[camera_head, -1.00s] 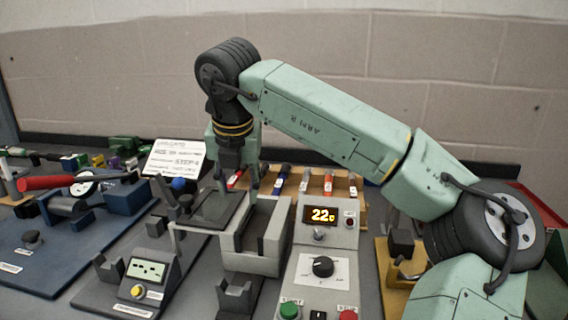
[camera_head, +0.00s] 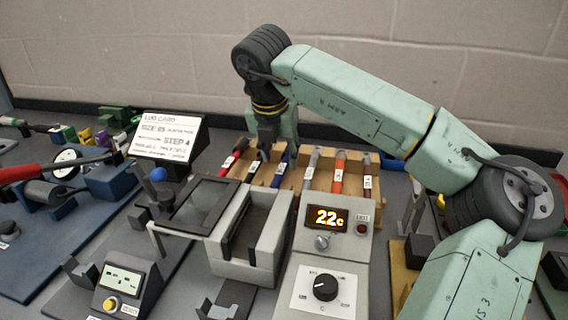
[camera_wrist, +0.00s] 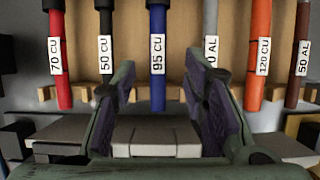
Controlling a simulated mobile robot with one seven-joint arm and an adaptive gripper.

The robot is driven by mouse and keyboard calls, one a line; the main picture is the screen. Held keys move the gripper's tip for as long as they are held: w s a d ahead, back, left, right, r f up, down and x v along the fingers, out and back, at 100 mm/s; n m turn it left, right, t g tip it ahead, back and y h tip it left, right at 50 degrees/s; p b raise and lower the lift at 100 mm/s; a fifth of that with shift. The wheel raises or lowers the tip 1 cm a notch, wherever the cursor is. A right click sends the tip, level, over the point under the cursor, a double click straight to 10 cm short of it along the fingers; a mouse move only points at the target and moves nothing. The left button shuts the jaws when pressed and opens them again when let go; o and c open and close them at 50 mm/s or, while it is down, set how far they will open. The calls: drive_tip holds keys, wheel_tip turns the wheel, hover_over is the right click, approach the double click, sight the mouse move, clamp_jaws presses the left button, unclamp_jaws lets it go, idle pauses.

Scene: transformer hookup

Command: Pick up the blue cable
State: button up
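The blue cable (camera_wrist: 158,92), labelled 95 CU, stands in a wooden rack (camera_wrist: 182,47) in the middle of the wrist view. In the head view its lower part (camera_head: 279,180) shows just below my gripper (camera_head: 268,150). My gripper (camera_wrist: 160,88) is open. Its two fingers lie left and right of the blue cable in the wrist view, with space on both sides. I cannot tell whether the fingertips reach as deep as the cable. In the head view, my gripper hides the cable's upper part.
Red (camera_wrist: 64,90) and black (camera_wrist: 105,80) cables stand left of the blue one; grey (camera_wrist: 210,18), orange (camera_wrist: 258,90) and brown (camera_wrist: 297,88) stand right. A grey open-topped box (camera_head: 245,255) and a control panel reading 22 (camera_head: 335,255) stand in front of the rack.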

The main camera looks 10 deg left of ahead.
sight(281, 168)
drive_tip(key=p+x, duration=0.2)
drive_tip(key=x, duration=0.3)
drive_tip(key=shift+a, duration=0.1)
drive_tip(key=shift+r, duration=0.1)
drive_tip(key=shift+c, duration=0.4)
clamp_jaws()
